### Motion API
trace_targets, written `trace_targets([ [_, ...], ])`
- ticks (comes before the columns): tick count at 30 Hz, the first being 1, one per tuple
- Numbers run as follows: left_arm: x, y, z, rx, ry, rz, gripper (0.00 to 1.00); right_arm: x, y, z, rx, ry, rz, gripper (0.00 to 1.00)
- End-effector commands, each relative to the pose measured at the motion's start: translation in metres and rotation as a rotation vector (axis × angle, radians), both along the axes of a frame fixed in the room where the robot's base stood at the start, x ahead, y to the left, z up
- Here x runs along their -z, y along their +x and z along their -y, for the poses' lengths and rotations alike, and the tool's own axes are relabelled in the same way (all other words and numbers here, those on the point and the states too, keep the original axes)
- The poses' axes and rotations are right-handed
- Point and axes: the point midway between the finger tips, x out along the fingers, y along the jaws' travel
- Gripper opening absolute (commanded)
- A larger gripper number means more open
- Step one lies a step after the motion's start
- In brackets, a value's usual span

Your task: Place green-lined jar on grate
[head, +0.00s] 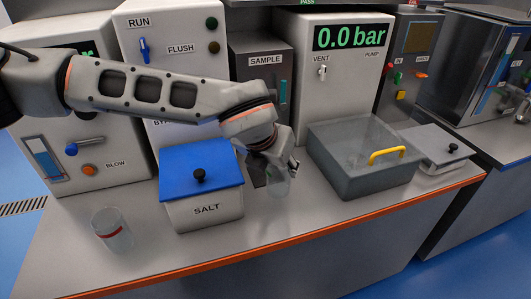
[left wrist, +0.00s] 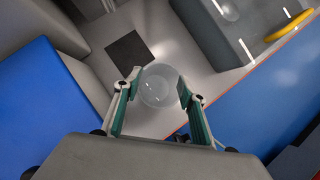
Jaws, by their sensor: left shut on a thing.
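My left gripper (head: 280,168) is shut on a clear jar (head: 279,186) with a faint greenish tint. In the left wrist view, the clear round jar (left wrist: 158,86) sits between the two fingertips of my left gripper (left wrist: 158,90). I cannot tell if its base touches the counter. A dark square (left wrist: 130,48), which looks like the grate, lies on the counter just beyond the jar. It is partly hidden behind my gripper in the head view (head: 257,174). The jar appears beside it, not over it. My right gripper is out of view.
A red-banded clear jar (head: 112,230) stands at front left. A clear-lidded grey box (head: 350,182) with a yellow handle (head: 387,155) is on the right. Instrument panels line the back.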

Motion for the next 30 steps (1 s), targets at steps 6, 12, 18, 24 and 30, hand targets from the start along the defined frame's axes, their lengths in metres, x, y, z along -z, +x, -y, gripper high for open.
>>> trace_targets([
  [6, 0.002, 0.052, -0.017, -0.004, 0.0, 0.0, 0.17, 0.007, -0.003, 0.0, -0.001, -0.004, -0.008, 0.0],
  [12, 0.002, 0.089, -0.029, -0.003, -0.001, -0.002, 0.17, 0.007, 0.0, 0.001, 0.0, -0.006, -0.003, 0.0],
  [18, 0.002, 0.101, -0.033, 0.0, 0.0, -0.001, 0.17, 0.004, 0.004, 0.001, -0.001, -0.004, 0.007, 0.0],
  [24, 0.026, 0.1, -0.033, 0.001, 0.002, -0.004, 0.17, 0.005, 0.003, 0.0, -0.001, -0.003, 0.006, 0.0],
  [30, 0.036, 0.101, -0.033, 0.0, 0.0, 0.0, 0.17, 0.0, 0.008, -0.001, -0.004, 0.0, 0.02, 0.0],
])
